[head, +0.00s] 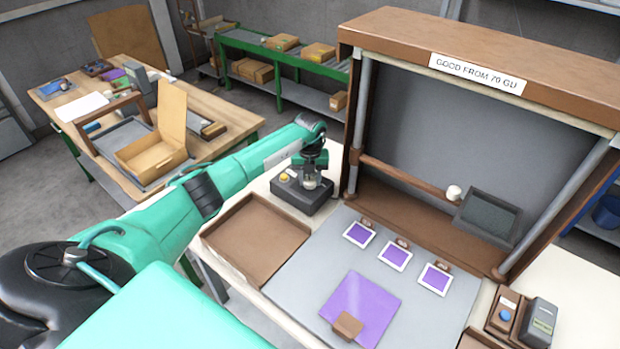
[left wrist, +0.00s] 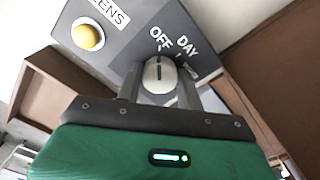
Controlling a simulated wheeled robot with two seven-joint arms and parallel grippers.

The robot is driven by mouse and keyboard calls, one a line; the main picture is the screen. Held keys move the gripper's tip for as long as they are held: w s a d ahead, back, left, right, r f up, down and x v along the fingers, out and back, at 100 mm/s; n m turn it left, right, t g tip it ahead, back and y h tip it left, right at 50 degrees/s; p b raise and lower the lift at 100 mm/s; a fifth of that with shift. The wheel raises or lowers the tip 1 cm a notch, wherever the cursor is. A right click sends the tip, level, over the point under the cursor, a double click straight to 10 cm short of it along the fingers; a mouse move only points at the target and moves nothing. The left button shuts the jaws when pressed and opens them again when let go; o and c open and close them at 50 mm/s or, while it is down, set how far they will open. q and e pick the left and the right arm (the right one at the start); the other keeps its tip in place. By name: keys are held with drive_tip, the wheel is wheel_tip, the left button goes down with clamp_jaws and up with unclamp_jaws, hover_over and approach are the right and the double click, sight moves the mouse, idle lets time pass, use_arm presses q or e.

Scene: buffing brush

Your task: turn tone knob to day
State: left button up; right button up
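The tone knob (left wrist: 158,77) is a round white knob with a dark pointer line on a dark grey control box (head: 303,196). In the left wrist view its line points up at the OFF label, and the DAY label is just right of OFF. My left gripper (head: 313,171) is over the box, pointing down. In the left wrist view its two fingers (left wrist: 159,84) stand one on each side of the knob, seemingly with a narrow gap; contact is not clear. My right gripper is not in view.
A yellow button (left wrist: 88,37) is on the same box, left of the knob. An empty brown tray (head: 257,240) lies in front of the box.

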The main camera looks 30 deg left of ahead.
use_arm(q)
drive_tip(key=shift+f+m+b, duration=0.15)
drive_tip(key=shift+m+b, duration=0.45)
drive_tip(key=shift+b, duration=0.25)
drive_tip(key=m+b, duration=0.6)
drive_tip(key=shift+m+b, duration=0.85)
drive_tip(key=shift+m, duration=0.45)
drive_tip(key=shift+r, duration=0.2)
drive_tip(key=o, duration=1)
drive_tip(key=shift+r, duration=0.1)
